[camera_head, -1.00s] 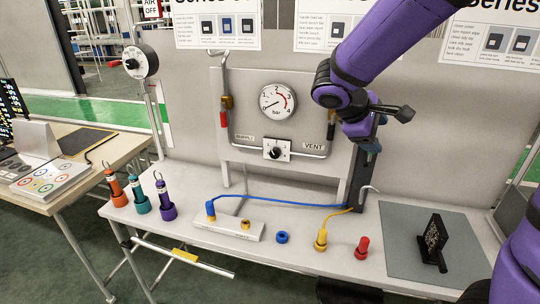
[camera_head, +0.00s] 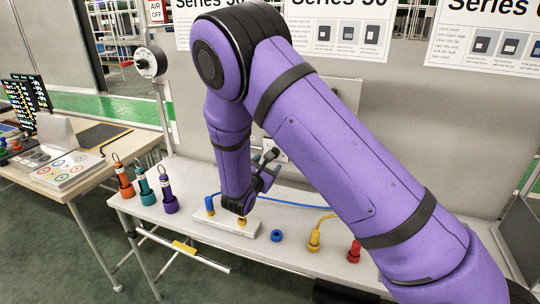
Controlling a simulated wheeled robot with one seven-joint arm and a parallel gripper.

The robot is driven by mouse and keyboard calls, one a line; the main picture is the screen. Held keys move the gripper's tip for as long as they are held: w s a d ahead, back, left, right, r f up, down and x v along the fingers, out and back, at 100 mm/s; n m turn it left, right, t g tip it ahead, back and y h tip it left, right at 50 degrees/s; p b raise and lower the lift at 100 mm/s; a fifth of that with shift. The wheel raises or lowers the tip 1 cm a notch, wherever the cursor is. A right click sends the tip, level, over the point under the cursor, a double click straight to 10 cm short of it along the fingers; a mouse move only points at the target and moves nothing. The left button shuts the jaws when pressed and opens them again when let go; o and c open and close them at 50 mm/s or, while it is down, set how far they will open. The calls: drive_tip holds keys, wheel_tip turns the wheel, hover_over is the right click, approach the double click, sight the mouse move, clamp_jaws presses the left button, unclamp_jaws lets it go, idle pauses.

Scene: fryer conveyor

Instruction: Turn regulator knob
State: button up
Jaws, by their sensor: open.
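The pressure panel (camera_head: 347,90) on the back wall is mostly hidden behind my purple arm, and its gauge is not visible. A small part of the white regulator plate (camera_head: 282,156) shows low between my arm links. The regulator knob itself cannot be made out clearly. My gripper (camera_head: 270,158), dark and small in the head view, is beside my lower forearm, in front of or close to that plate. Its jaws are open, and I see nothing held between them. Whether a finger touches the knob cannot be told.
Orange (camera_head: 124,180), teal (camera_head: 145,186) and purple (camera_head: 167,190) tools stand on the bench's left. A white manifold bar (camera_head: 220,224), blue ring (camera_head: 276,236), yellow fitting (camera_head: 314,240) and red fitting (camera_head: 354,251) lie along the front.

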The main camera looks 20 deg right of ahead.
drive_tip(key=shift+n+t+y, duration=0.3)
drive_tip(key=shift+n+t, duration=0.1)
drive_tip(key=shift+n, duration=0.1)
drive_tip(key=x, duration=0.6)
drive_tip(key=a+f+x, duration=0.1)
drive_tip(key=x, duration=0.3)
drive_tip(key=shift+w+f, duration=0.1)
drive_tip(key=shift+w, duration=0.4)
drive_tip(key=c, duration=0.9)
drive_tip(key=shift+c, duration=0.2)
